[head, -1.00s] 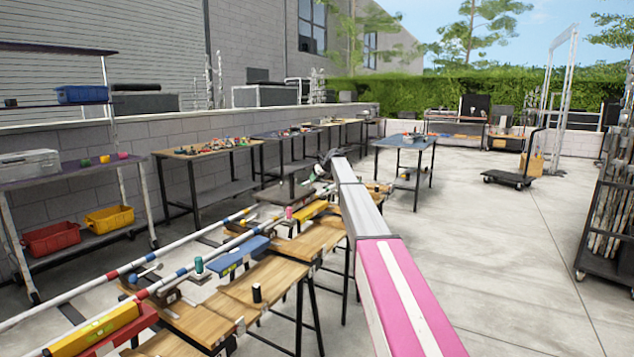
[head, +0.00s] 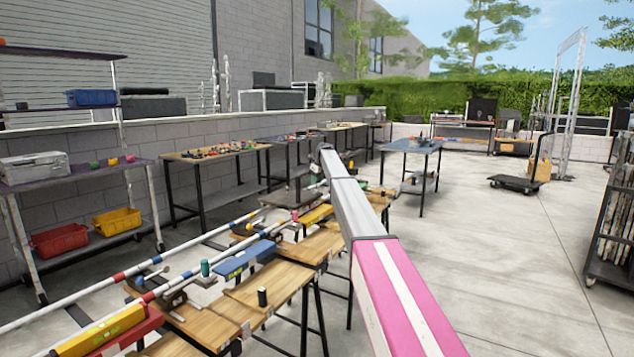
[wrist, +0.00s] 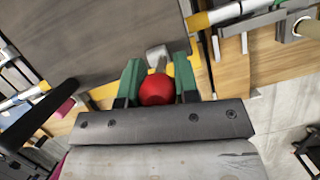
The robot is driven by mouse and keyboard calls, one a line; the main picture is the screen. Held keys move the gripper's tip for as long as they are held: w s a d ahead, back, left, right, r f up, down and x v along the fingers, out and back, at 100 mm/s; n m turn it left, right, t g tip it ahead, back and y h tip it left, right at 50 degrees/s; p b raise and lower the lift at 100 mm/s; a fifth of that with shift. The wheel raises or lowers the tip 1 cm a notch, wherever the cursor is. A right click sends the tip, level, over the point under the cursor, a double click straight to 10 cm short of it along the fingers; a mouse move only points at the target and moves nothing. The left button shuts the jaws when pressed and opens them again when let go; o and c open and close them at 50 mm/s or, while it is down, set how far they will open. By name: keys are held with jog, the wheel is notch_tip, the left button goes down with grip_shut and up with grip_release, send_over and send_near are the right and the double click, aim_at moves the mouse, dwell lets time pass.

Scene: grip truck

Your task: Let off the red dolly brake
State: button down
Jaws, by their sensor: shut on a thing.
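In the wrist view a red ball knob (wrist: 157,90) sits between the green fingers of my gripper (wrist: 158,84), which is shut on it. A short metal stem (wrist: 157,58) runs from the knob to a pale block-shaped end. A dark flat plate (wrist: 95,40) with yellow edges lies just beyond the fingers. Whether the knob's lever is up or down cannot be told. In the head view my arm reaches out over the bench and hides the gripper and the knob.
Wooden benches (head: 265,285) carry striped rails (head: 190,255), a blue block (head: 248,258) and a yellow block (head: 100,332) over a red one. A shelf (head: 75,165) stands left. A blue-topped table (head: 410,146) stands behind.

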jog(key=c, duration=1)
grip_release()
jog(key=shift+o, duration=0.2)
jog(key=v, duration=1)
jog(key=shift+r, duration=0.35)
jog(key=shift+s, duration=0.15)
